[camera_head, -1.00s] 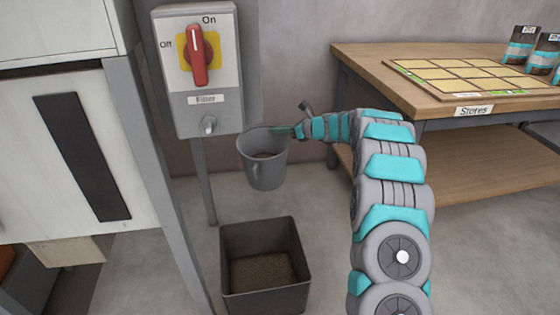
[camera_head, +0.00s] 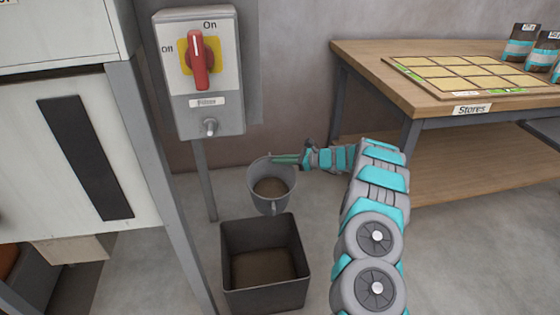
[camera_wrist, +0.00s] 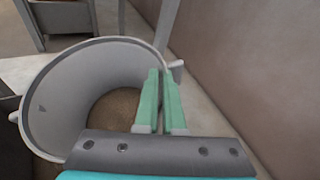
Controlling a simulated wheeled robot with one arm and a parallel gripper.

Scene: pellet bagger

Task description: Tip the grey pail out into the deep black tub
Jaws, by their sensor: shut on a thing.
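The grey pail (camera_head: 272,202) hangs in my gripper (camera_head: 284,160), above and just behind the deep black tub (camera_head: 263,225) in the head view. My gripper is shut on the pail's rim at its far right side. The pail is close to upright, its mouth leaning slightly toward the head camera, with brown pellets inside. In the wrist view the green fingers (camera_wrist: 160,98) straddle the rim of the pail (camera_wrist: 60,85), and brown pellets show at its bottom. The black tub stands on the floor with brown pellets in its bottom. The pail hides part of the floor behind the tub.
A grey switch box (camera_head: 198,75) with a red knob stands on a post (camera_head: 205,180) left of the pail. A white cabinet (camera_head: 70,150) fills the left. A wooden bench (camera_head: 440,100) labelled Stores stands at the right.

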